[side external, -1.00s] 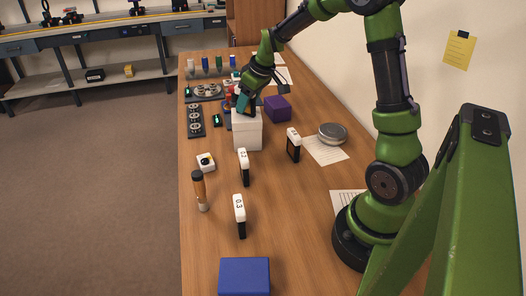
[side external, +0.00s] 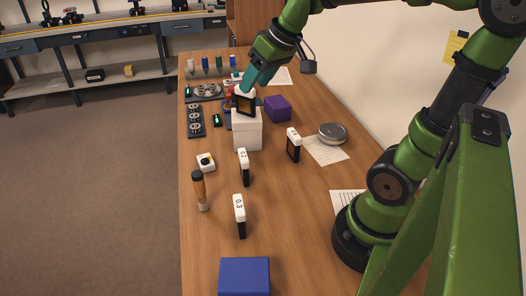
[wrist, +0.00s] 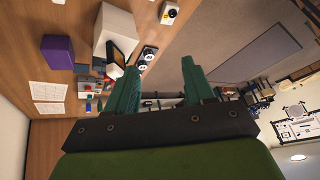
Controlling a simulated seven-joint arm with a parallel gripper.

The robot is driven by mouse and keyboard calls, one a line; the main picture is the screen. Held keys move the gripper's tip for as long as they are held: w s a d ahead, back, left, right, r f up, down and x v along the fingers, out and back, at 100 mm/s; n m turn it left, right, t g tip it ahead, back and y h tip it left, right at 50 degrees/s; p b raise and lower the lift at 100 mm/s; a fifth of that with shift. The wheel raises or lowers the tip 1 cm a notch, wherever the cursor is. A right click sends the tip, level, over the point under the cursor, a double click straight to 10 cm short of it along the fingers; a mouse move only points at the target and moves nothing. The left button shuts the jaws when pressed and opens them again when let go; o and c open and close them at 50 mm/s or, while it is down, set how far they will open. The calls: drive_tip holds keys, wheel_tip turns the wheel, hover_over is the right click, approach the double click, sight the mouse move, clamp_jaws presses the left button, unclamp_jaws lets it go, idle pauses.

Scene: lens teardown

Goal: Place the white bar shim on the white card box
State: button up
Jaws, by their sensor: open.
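The white card box (side external: 248,136) stands in the middle of the table; it also shows in the wrist view (wrist: 113,27). A piece with a white top and a dark, framed face (side external: 245,103) stands on the box, slightly tilted in the picture; it is the likely white bar shim. It also shows in the wrist view (wrist: 122,50). My gripper (side external: 249,86) is just above and behind it, with teal fingers. In the wrist view my gripper (wrist: 160,75) has its fingers apart with nothing between them, and the piece lies left of them.
Similar white-topped black pieces stand at the right (side external: 293,145), front (side external: 240,216) and middle (side external: 244,167). A purple box (side external: 278,108) is right of the card box.

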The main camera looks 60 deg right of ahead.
drive_tip(key=s+a+f+m+t+y, duration=0.1)
drive_tip(key=s+a+f+m, duration=0.1)
drive_tip(key=s+a, duration=0.7)
drive_tip(key=shift+s, duration=0.4)
